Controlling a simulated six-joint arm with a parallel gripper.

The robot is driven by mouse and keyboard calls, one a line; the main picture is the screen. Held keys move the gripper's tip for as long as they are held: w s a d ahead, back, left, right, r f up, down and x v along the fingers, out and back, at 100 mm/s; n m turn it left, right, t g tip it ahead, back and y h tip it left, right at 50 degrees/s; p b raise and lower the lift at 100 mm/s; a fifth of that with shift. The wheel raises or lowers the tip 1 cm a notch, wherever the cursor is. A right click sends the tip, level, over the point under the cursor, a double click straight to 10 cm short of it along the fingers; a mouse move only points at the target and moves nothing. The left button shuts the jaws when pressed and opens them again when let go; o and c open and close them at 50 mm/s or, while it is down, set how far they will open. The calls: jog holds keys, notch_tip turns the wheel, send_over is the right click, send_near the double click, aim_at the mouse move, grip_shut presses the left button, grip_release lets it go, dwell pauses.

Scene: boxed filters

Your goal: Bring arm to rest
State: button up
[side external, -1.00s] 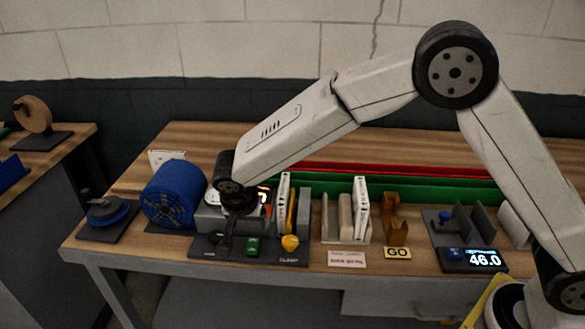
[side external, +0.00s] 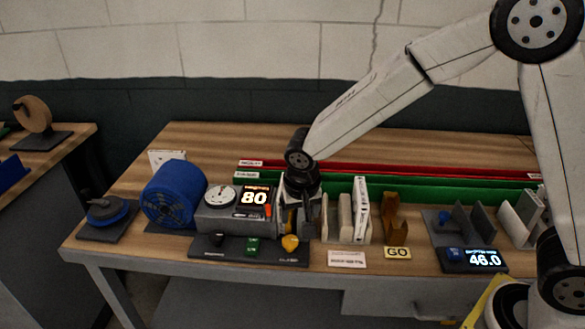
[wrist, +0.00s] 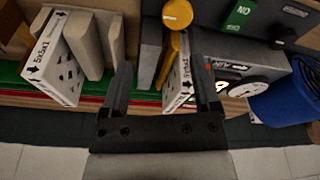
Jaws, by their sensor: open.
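My gripper (side external: 302,212) points down at the right end of the grey tester (side external: 228,222), beside its lit display reading 80. In the wrist view its two fingers (wrist: 160,85) are spread apart. A white boxed filter (wrist: 180,78) with printed arrows stands between them, nearer the right finger; I cannot tell whether they touch. In the side external view the gripper mostly hides this box. A second white boxed filter (side external: 360,210) stands upright in the beige rack to the right, also visible in the wrist view (wrist: 55,62).
A blue fan drum (side external: 173,195) stands left of the tester. Red and green rails (side external: 430,187) run behind. A brown holder (side external: 393,220) and a scale reading 46.0 (side external: 472,260) stand right.

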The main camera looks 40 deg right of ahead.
jog(key=s+d+n+y, duration=0.1)
jog(key=s+d+n, duration=0.4)
jog(key=s+d, duration=0.5)
jog(key=s, duration=0.4)
jog(key=shift+s, duration=0.15)
